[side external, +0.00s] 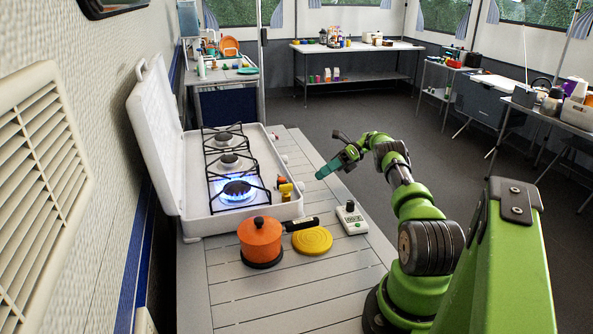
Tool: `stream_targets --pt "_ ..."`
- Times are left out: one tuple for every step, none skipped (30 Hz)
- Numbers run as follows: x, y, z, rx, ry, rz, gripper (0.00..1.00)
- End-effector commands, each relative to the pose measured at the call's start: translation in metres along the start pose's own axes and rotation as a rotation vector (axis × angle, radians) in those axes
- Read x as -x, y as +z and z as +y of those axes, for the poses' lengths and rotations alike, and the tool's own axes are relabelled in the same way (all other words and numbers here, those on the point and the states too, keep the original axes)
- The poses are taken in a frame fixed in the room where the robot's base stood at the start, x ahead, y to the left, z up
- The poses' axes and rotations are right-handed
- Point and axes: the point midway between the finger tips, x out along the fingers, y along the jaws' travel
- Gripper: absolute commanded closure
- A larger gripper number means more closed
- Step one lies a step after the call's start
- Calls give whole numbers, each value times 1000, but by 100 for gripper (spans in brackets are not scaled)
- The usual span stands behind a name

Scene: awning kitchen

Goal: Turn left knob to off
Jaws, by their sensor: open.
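A white camping stove (210,218) with its lid raised stands on the slatted table. Its burners are in a row, and the nearest burner (238,190) has a blue flame; the other two show no flame. Small knobs sit along the stove's right side. The nearest knob (286,195), yellow-orange, is beside the lit burner; its exact turn is too small to read. My green gripper (322,172) hangs in the air to the right of the stove, apart from the knobs, pointing toward them. It is open and empty, though its finger gap is hard to see.
An orange pot (261,238) with a black handle (301,224) stands in front of the stove. A yellow round trivet (312,240) and a small white device with a black knob (351,217) lie to its right.

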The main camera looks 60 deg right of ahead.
Motion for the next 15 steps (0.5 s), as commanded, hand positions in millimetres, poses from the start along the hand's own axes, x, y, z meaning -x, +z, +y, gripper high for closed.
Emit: stream_targets --pt "0 0 0 0 0 0 56" --pt "0 0 0 0 0 0 54" --pt "0 1 0 1 -1 1 48" --pt "1 2 2 5 -4 2 44" --pt "4 5 4 9 -10 5 41" --pt "8 9 7 9 -21 10 41" --pt "11 10 11 1 -27 7 41" --pt "15 12 15 1 -35 1 41" --pt "20 12 20 26 -47 -10 41" --pt "25 11 24 63 -60 -20 41" --pt "30 10 29 113 -76 -33 41" --pt "37 7 35 199 -103 -49 41" --pt "42 4 40 274 -129 -61 41" --pt "47 0 45 355 -158 -72 41" --pt "53 -4 51 463 -200 -85 41"
